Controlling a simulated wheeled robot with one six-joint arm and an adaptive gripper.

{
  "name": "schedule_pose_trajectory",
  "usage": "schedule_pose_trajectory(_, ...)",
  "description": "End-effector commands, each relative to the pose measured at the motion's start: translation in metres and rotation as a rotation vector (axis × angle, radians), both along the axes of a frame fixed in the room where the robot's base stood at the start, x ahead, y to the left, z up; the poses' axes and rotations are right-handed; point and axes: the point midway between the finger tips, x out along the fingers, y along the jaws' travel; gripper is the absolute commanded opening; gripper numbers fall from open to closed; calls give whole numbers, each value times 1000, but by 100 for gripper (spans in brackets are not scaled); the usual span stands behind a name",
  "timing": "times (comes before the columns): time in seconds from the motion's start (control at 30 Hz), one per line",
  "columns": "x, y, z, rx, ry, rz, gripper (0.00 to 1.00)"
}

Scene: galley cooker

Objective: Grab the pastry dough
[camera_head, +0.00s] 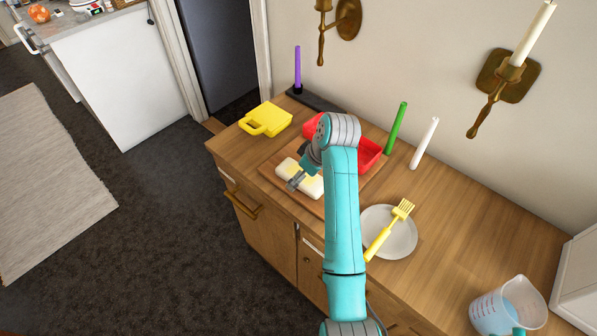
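The pastry dough appears to be the pale cream block (312,186) on a wooden board (273,171) on the counter. My gripper (295,183) is at the block's left part, with its fingers over or beside it. My wrist and arm hide part of the block and board. At this size I cannot tell whether the fingers are open or closed, or whether they touch the block.
A red tray (369,154) lies behind my wrist. A yellow box-like item (266,119) stands at left. A white plate (401,238) with a yellow brush (402,210) is right of my arm. Green (396,127) and white (424,143) candles stand near the wall. A measuring jug (508,307) is at lower right.

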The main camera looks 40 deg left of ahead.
Motion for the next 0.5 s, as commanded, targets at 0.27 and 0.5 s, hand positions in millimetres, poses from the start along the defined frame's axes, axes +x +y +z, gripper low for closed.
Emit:
schedule_pose_trajectory(0.27,0,0,0,1,-1,0,80)
schedule_pose_trajectory(0.5,0,0,-1,0,-1,0,20)
